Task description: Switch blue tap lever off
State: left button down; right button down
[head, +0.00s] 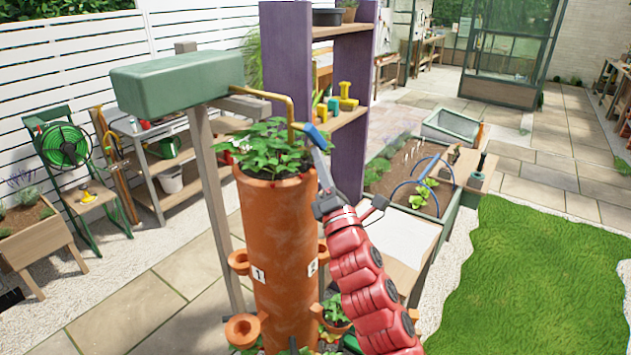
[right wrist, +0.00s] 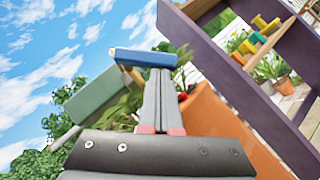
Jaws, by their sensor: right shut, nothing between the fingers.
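The blue tap lever (head: 316,137) sits at the end of the brass tap pipe (head: 268,95), which comes out of the green tank (head: 178,80). My right gripper (head: 318,156) reaches up from the lower right, just below the lever. Its fingers are shut and empty. In the right wrist view, the lever (right wrist: 145,57) lies across the view right at the shut fingertips (right wrist: 160,72); I cannot tell whether they touch. The terracotta tower planter (head: 283,245) with leafy plants stands below the tap. My left gripper is not in view.
A purple shelf (head: 350,100) stands close behind the tap. A wooden post (head: 212,190) carries the tank. A raised bed with blue hoops (head: 423,185) lies to the right. The lawn (head: 535,280) and paving are open.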

jog(key=w+n+g+y+b, duration=0.1)
jog(key=n+y+b, duration=0.3)
jog(key=w+d+n+g+y+b, duration=0.1)
jog(key=n+y+b, duration=0.2)
jog(key=n+b, duration=0.1)
jog(key=w+d+r+n+g+y+b, duration=0.1)
jog(key=n+y+b, duration=0.3)
jog(key=n, duration=0.1)
jog(key=shift+d+r+n+g+y, duration=0.1)
jog(key=shift+d+n+g+y, duration=0.05)
jog(key=shift+n+g+y, duration=0.2)
jog(key=shift+w+r+n, duration=0.1)
jog(key=shift+r+n, duration=0.05)
jog(key=shift+n, duration=0.1)
jog(key=shift+s+f, duration=0.2)
jog(key=shift+s, duration=0.05)
jog(key=b, duration=0.7)
send_near(325, 143)
jog(key=f, duration=0.2)
jog(key=s+f, duration=0.1)
jog(key=f, duration=0.1)
jog(key=shift+s+f, duration=0.25)
jog(key=shift+f, duration=0.05)
